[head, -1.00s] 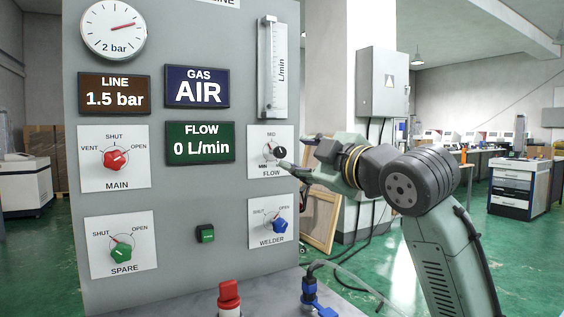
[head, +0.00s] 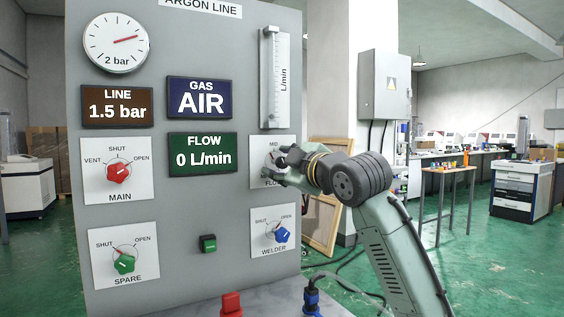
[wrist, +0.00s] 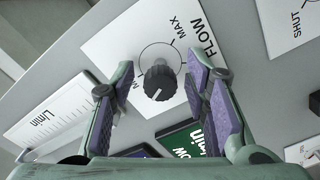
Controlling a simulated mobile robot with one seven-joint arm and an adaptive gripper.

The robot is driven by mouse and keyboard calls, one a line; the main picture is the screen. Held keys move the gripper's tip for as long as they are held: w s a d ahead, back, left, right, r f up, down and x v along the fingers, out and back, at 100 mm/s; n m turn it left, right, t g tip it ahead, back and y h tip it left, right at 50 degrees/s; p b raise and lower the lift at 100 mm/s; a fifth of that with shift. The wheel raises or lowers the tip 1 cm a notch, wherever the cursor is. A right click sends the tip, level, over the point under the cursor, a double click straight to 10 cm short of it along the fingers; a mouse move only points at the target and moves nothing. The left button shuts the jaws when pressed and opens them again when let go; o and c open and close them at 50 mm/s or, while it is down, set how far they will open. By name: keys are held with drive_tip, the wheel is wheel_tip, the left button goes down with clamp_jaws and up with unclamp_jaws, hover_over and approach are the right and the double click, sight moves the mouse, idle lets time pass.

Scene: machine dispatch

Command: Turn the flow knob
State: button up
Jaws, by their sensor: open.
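The flow knob (wrist: 160,82) is a black ribbed knob with a white pointer line on a white plate marked FLOW and MAX. In the wrist view it lies between the two open fingers of my gripper (wrist: 160,85), with a gap on each side and nothing held. In the head view my gripper (head: 277,163) is right in front of the FLOW plate (head: 286,143) and hides most of the knob. The green flow display (head: 203,155) reads 0 L/min. The tall flow tube (head: 275,80) is above the plate.
The welder knob (head: 281,235) is below the flow plate. The main knob (head: 119,172) and spare knob (head: 124,264) are at the left. A green button (head: 208,243) sits between. A red fitting (head: 231,303) and a blue fitting (head: 311,297) stand at the panel's foot.

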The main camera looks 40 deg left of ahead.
clamp_jaws()
idle(0.5)
drive_tip(key=shift+m, duration=0.4)
drive_tip(key=m+p, duration=0.3)
drive_tip(key=m, duration=0.1)
drive_tip(key=shift+m, duration=0.3)
drive_tip(key=m+p, duration=0.2)
drive_tip(key=m, duration=0.3)
drive_tip(key=shift+m, duration=0.6)
unclamp_jaws()
